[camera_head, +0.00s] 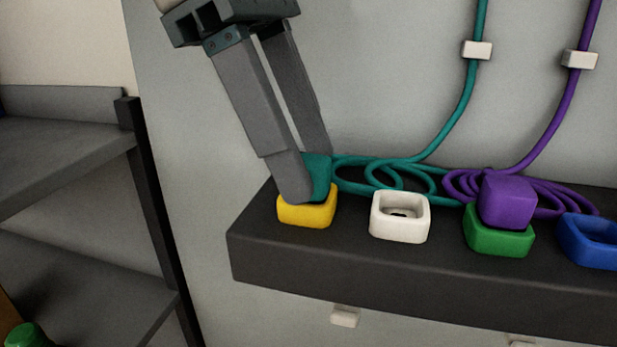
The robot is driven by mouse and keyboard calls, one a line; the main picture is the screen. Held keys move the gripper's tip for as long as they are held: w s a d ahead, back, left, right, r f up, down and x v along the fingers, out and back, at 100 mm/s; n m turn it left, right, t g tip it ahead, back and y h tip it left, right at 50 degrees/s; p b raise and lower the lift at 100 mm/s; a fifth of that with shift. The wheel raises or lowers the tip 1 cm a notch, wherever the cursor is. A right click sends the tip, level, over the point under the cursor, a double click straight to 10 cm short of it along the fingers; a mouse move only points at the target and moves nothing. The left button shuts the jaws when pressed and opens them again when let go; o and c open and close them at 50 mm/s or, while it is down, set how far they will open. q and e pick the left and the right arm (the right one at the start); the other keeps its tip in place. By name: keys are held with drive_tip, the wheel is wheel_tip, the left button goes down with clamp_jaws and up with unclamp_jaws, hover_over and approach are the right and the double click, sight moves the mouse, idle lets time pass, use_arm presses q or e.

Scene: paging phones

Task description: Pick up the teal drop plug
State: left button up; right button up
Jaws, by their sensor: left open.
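The teal drop plug (318,177) sits in or on the yellow socket (309,211) at the left end of the dark shelf. Its coiled teal cord (398,174) lies behind the sockets and runs up the wall. My left gripper (307,176) reaches down from the top left with its fingers at the plug. The near finger covers the plug's left part, and the other finger is behind it. The jaws are open; whether they touch the plug I cannot tell. My right gripper is not in view.
A white socket (400,217) stands empty right of the yellow one. A purple plug (507,201) sits on the green socket (498,240), with purple cord coiled behind it. A blue socket (589,242) is at the right edge. Grey shelving (65,160) stands at left.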

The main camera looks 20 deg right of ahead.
sight(307, 161)
use_arm(q)
drive_tip(key=c, duration=1.2)
drive_tip(key=shift+o, duration=0.2)
drive_tip(key=shift+r, duration=0.15)
drive_tip(key=shift+r+b, duration=0.8)
drive_tip(key=shift+r, duration=0.05)
drive_tip(key=shift+s+d+r+b, duration=0.15)
drive_tip(key=shift+r+b, duration=0.2)
drive_tip(key=shift+r, duration=0.2)
drive_tip(key=shift+s+d+r+b, duration=0.1)
drive_tip(key=shift+r+b, duration=0.2)
drive_tip(key=shift+r, duration=0.2)
drive_tip(key=s+d+r+b, duration=0.3)
drive_tip(key=s+d+r, duration=0.4)
drive_tip(key=s, duration=0.1)
drive_tip(key=shift+d, duration=0.3)
drive_tip(key=shift+w, duration=0.1)
